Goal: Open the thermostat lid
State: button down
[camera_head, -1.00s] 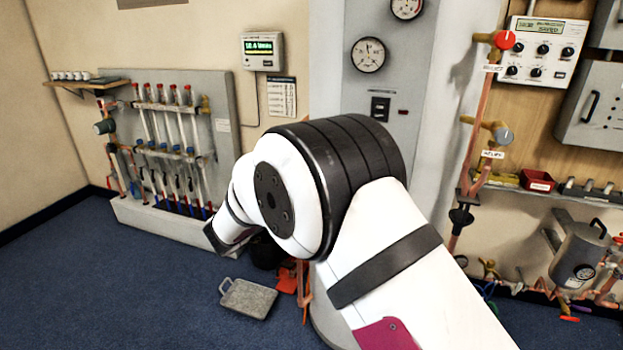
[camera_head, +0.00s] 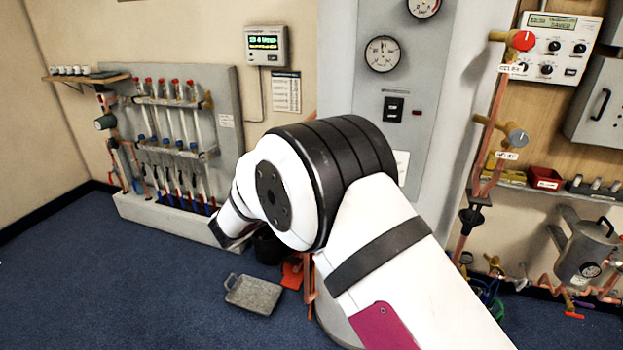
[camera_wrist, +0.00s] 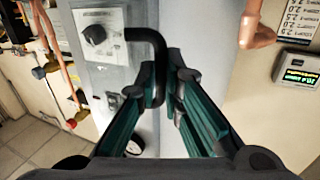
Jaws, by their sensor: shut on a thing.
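In the wrist view, a pale plate with a black-and-grey dial (camera_wrist: 97,35) is on the grey column (camera_wrist: 185,25). A black bent bar handle (camera_wrist: 148,36) runs from beside the dial down between my fingers. My gripper (camera_wrist: 176,68), with teal fingers, is shut on this handle. I cannot make out the edges of a lid, or how far it stands open. In the head view my arm hides the gripper and handle. A narrow white plate edge (camera_head: 402,166) shows just right of my arm.
A wall display box (camera_head: 266,45) hangs left of the column. A copper pipe with a red knob (camera_head: 523,41) rises close to its right. A grey tray (camera_head: 253,294) lies on the blue floor, which is clear to the left.

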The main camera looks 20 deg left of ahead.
jog(key=c, duration=2)
grip_release()
jog(key=shift+r, duration=0.1)
jog(key=v, duration=1.2)
